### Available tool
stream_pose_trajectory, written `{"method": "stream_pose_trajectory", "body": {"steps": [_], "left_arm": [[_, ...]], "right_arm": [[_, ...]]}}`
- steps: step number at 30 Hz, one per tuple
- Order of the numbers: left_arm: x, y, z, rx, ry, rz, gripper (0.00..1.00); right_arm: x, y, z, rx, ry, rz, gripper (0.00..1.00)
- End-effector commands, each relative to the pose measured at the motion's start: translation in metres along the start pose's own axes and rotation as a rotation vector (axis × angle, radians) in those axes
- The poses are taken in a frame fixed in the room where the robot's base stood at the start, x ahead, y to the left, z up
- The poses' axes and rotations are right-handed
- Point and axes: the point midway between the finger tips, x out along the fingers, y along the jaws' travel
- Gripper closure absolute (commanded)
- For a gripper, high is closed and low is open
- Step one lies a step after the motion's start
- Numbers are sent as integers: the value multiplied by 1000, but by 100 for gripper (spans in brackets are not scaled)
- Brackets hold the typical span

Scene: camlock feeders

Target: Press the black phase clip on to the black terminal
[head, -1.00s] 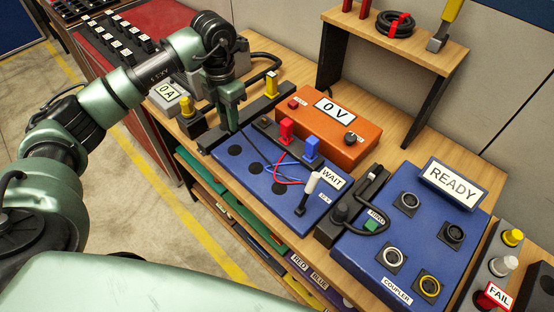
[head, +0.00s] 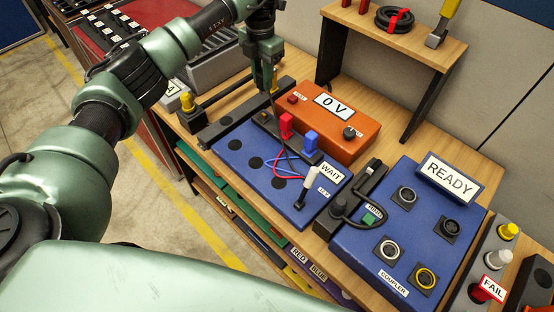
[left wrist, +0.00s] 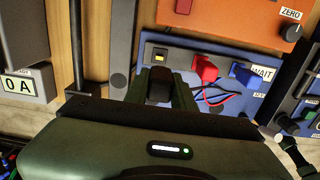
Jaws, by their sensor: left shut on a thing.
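My left gripper (head: 268,88) hangs over the left end of a black terminal strip on the blue WAIT board (head: 229,150). In the left wrist view it (left wrist: 165,92) is shut on a dark block, seemingly the black phase clip (left wrist: 159,86). The free left spot of the strip, seemingly the black terminal (head: 264,118), has a small yellowish mark (left wrist: 160,55) in the wrist view. A red clip (head: 286,125) and a blue clip (head: 310,143) stand on the strip to its right. I cannot tell whether the held clip touches the strip. My right gripper is out of view.
An orange 0 V box (head: 350,118) stands just behind the strip. Red and blue wires (head: 285,168) loop over the board, near a white-topped lever (head: 308,182). A long black bar (head: 235,115) lies left of the board. A blue READY coupler box (head: 420,215) is on the right.

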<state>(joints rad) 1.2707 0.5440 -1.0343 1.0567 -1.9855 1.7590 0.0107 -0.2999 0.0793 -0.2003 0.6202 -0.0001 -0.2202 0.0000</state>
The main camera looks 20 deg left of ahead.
Motion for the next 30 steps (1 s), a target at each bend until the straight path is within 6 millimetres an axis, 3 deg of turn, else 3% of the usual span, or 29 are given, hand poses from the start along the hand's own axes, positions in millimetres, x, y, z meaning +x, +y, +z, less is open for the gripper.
{"method": "stream_pose_trajectory", "body": {"steps": [4,20,30], "left_arm": [[12,0,0,-1,0,0,100],[15,0,-1,-1,0,0,100],[38,0,-1,-1,1,0,100]], "right_arm": [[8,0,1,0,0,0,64],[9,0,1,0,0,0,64],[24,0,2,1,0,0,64]]}}
